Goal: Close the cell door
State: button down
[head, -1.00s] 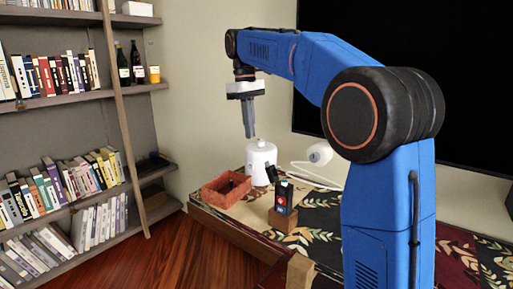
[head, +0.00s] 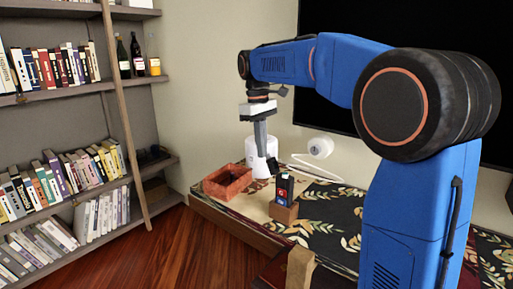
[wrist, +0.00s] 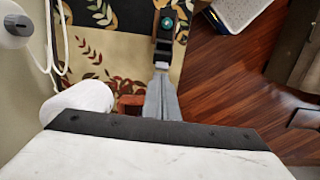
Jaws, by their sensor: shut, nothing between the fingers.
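A dark upright device (head: 283,190) with a red and blue front stands on a wooden block (head: 283,212) on the patterned table. A small dark flap-like piece (head: 273,166) sticks out at its upper left; I cannot tell for sure that it is the cell door. In the wrist view, the device (wrist: 165,35) shows a teal round mark, beyond my fingertips. My gripper (head: 262,155) points down with its fingers shut and empty, just up and left of the flap. Whether the fingers touch it is unclear. The gripper (wrist: 162,82) also shows in the wrist view.
A white canister (head: 252,150) stands close behind my fingers. A brick-red open box (head: 228,184) lies left of the device. A white rounded object (head: 320,148) with a cable sits at the wall. Bookshelves (head: 85,140) fill the left; the wooden floor (head: 170,245) is clear.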

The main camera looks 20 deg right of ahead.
jog(key=shift+s+d+r, duration=0.1)
jog(key=shift+s+d, duration=0.05)
jog(key=shift+s, duration=0.05)
dwell(0.4)
